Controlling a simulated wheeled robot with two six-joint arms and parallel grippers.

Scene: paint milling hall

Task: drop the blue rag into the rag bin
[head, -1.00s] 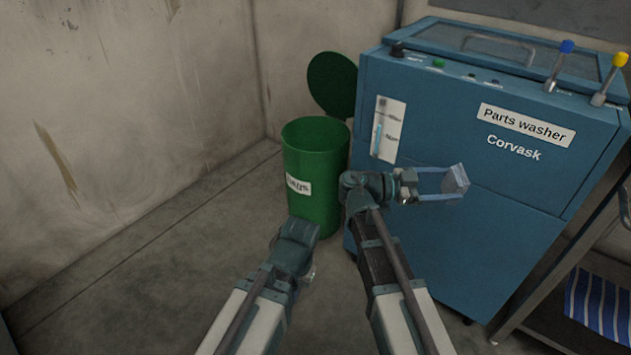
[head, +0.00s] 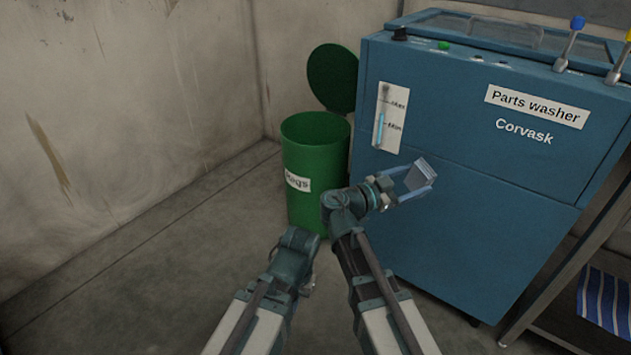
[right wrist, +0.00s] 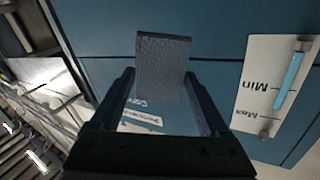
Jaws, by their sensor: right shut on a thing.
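The rag bin (head: 316,185) is a green round bin with a "Rags" label, standing on the floor left of the parts washer. Its lid stands open behind it and its top is open. My right gripper (head: 413,180) is shut on the blue rag (head: 421,173), a small grey-blue folded piece, in front of the washer and to the right of the bin. The rag also shows in the right wrist view (right wrist: 163,65), between the fingertips. My left arm ends low, in front of the bin; its gripper fingers are hidden in the head view.
The blue parts washer (head: 440,220) stands close to the bin's right side, with levers on top. A blue and white striped cloth (head: 603,303) lies on a low shelf at the far right. The floor left of the bin is clear.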

